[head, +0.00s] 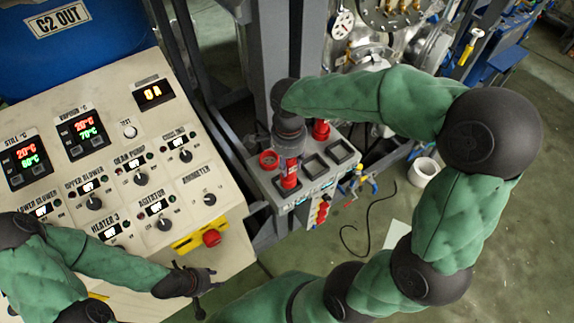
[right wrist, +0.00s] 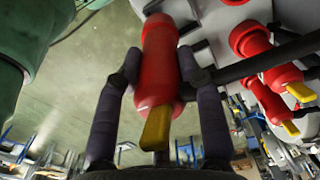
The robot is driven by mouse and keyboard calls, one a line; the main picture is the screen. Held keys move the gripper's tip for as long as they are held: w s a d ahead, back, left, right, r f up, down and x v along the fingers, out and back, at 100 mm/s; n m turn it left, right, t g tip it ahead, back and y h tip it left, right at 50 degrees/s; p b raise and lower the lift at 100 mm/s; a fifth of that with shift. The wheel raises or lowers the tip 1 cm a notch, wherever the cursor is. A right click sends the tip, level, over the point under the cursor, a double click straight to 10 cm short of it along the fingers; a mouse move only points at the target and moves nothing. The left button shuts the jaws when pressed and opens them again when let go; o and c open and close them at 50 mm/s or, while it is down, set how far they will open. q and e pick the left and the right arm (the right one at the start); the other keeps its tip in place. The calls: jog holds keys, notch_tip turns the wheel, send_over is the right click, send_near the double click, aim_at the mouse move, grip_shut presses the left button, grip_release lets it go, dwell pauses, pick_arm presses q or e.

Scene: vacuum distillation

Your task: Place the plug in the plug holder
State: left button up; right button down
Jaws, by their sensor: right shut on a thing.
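The red plug (head: 289,174) is held by my right gripper (head: 289,153) over the front-left square opening of the grey plug holder (head: 318,183). In the right wrist view the plug (right wrist: 158,65) sits between both dark fingers, its yellow tab towards the camera. I cannot tell whether its far end is inside the opening or just above it. My left gripper (head: 205,281) is low at the left, by the front edge of the control panel, apart from the plug; its finger opening is unclear.
Another red plug (head: 321,130) stands at the holder's back, and a red ring (head: 268,160) is at its left. Two square openings show empty. The sloped control panel (head: 125,165) with a red button (head: 211,238) is to the left. A dark cable (head: 368,225) lies on the floor.

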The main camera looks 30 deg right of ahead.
jog(key=w+f, duration=0.2)
jog(key=shift+d+f, duration=0.35)
jog(key=shift+w+f+p, duration=0.1)
jog(key=shift+f+p, duration=0.3)
jog(key=shift+f, duration=1.05)
jog(key=shift+f, duration=0.2)
jog(key=c, duration=0.8)
grip_release()
jog(key=shift+r, duration=0.2)
notch_tip(320, 180, up, 12)
jog(key=shift+r+b, duration=0.1)
jog(key=shift+b, duration=0.25)
